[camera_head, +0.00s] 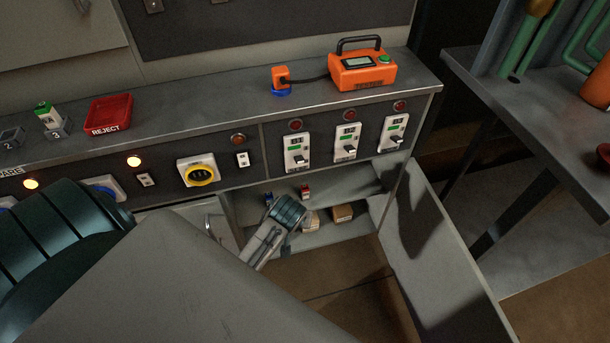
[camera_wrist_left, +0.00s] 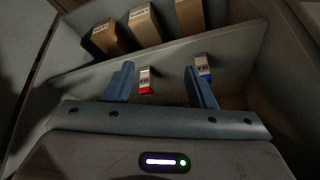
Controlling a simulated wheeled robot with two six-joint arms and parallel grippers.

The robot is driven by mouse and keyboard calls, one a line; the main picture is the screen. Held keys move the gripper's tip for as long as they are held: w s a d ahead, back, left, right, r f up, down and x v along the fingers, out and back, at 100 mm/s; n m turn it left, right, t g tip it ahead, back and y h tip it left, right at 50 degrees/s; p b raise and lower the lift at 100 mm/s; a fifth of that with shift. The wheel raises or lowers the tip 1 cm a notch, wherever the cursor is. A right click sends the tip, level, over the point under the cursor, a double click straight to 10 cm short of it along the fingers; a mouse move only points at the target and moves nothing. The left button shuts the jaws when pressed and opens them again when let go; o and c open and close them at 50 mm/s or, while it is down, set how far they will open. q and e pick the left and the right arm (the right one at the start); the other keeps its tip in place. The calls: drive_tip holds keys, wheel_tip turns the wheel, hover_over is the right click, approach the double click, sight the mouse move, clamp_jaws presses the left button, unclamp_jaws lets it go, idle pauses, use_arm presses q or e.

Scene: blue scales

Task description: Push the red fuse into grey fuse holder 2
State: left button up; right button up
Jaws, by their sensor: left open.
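The red fuse (camera_head: 305,192), white with a red end, stands on a shelf inside the open cabinet. In the left wrist view, the red fuse (camera_wrist_left: 145,81) shows between the two blue fingers of my left gripper (camera_wrist_left: 160,84), nearer the left finger, with gaps at both sides. My left gripper is open and reaches into the cabinet; in the head view its fingers are largely hidden by the wrist. Grey fuse holder 2 (camera_head: 10,141) is on the counter at the far left, marked 2. It looks empty. My right gripper is not in view.
A blue fuse (camera_wrist_left: 205,66) stands beside the right finger. Several cardboard boxes (camera_wrist_left: 144,24) sit on another shelf. Holder 3 (camera_head: 57,132) holds a green fuse (camera_head: 46,115). A red REJECT tray (camera_head: 108,113) and orange tester (camera_head: 361,73) are on the counter. The cabinet door stands open.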

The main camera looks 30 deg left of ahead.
sight(305, 193)
use_arm(q)
drive_tip(key=w+a+f+n+y, duration=0.1)
drive_tip(key=w+f+n, duration=0.1)
drive_tip(key=w, duration=0.8)
drive_tip(key=shift+w+a+f+n+t, duration=0.15)
drive_tip(key=shift+w+a+n+t, duration=0.15)
drive_tip(key=shift+n, duration=0.1)
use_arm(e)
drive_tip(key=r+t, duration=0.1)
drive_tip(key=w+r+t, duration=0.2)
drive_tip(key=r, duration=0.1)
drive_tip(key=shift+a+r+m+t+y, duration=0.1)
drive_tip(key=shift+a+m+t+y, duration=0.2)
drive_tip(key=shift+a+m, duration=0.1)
use_arm(q)
drive_tip(key=shift+b+x, duration=0.35)
drive_tip(key=shift+x, duration=0.7)
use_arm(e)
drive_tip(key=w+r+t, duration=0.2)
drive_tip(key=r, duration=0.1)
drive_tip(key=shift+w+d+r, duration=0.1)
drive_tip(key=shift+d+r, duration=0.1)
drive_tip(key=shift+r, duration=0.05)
use_arm(q)
drive_tip(key=shift+a+f, duration=0.1)
